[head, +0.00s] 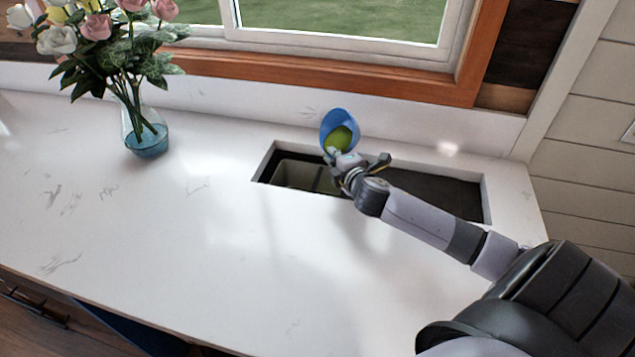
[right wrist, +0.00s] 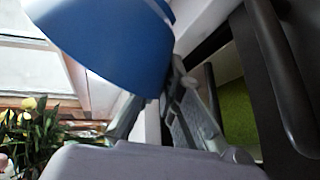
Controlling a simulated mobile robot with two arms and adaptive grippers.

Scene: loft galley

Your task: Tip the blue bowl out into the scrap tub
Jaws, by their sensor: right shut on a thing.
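The blue bowl (head: 328,124) is tilted steeply on its side above the sink, its open side toward me in the head view. A green thing (head: 341,138) shows inside it. My right gripper (head: 347,163) is shut on the bowl at its lower edge. The bowl's blue outside (right wrist: 105,45) fills the upper left of the right wrist view. My left gripper is out of view.
The dark sink (head: 445,190) is set into a white counter (head: 200,240). A glass vase (head: 146,135) of flowers stands at the left. A wood-framed window (head: 320,80) is behind the sink. The counter's front and middle are clear.

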